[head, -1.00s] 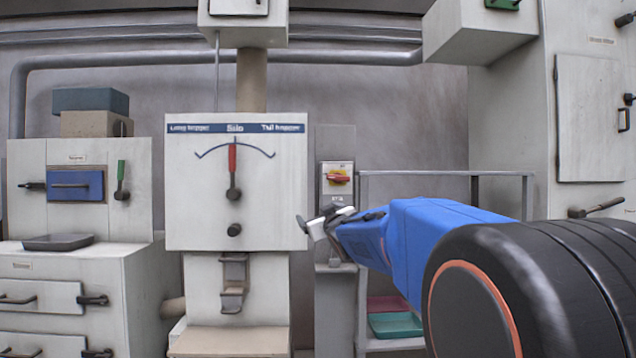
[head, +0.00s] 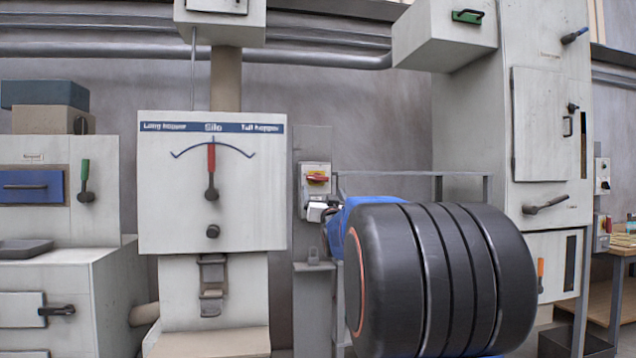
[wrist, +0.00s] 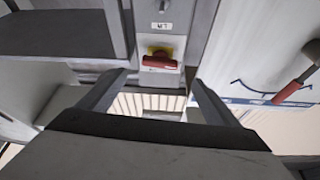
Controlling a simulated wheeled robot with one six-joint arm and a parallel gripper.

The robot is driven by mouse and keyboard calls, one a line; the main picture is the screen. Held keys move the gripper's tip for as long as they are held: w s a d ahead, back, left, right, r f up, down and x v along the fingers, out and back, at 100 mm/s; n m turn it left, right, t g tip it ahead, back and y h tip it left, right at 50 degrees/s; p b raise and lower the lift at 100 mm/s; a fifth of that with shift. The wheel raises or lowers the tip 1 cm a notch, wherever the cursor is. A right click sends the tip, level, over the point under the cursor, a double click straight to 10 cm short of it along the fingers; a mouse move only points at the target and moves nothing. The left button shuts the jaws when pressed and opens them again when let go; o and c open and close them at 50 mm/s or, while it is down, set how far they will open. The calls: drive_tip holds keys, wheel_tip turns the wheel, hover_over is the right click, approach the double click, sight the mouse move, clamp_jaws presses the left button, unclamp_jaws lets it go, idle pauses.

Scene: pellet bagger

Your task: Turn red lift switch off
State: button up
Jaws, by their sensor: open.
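The red lift switch (head: 317,179) is a small red rotary handle on a yellow plate, on a pale box fixed to a grey post. Its handle lies roughly horizontal. In the wrist view, which appears upside down, the red handle (wrist: 160,63) lies ahead of my gripper (wrist: 161,82), roughly centred between the two fingers. The fingers are spread apart with nothing between them. In the head view my gripper (head: 320,211) is just below the switch box, partly hidden by my arm. I cannot tell whether it touches the box.
Left of the switch stands the silo panel (head: 212,228) with a red-handled lever (head: 211,170) pointing up. A metal rail (head: 400,174) runs behind my arm. A tall grey cabinet (head: 470,130) stands on the right.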

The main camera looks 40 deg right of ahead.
sight(318, 179)
drive_tip(key=x, duration=1)
drive_tip(key=shift+w+d+r, duration=0.1)
drive_tip(key=shift+w, duration=0.1)
